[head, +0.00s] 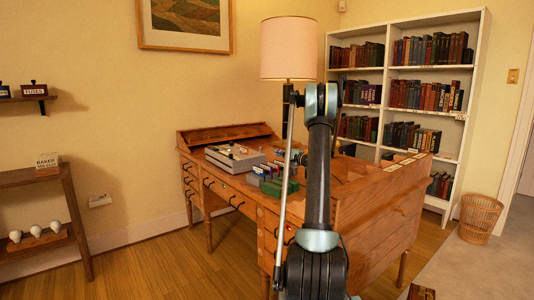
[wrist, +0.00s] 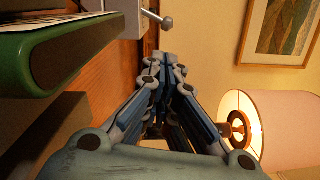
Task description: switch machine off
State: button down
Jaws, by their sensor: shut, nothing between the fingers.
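The machine (head: 234,157) is a flat pale grey box on the wooden desk, left of my arm in the head view. Its pale grey side (wrist: 114,9) shows at the top of the wrist view, with a short metal lever (wrist: 158,18) ending in a ball. My gripper (wrist: 170,57) is shut and empty. Its fingertips are a little below the ball lever in the wrist picture and look apart from it. In the head view my gripper (head: 297,157) is partly hidden by my arm, to the right of the machine. The lever's setting cannot be told.
Green and blue blocks (head: 275,180) stand between the machine and my arm; a green one (wrist: 45,50) is close in the wrist view. A lamp (head: 288,50) stands behind my arm. The desk (head: 230,190) has raised wooden sides. Bookshelf (head: 398,75) behind; wastebasket (head: 480,218) right.

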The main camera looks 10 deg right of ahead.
jog(key=x, duration=1)
dwell(0.5)
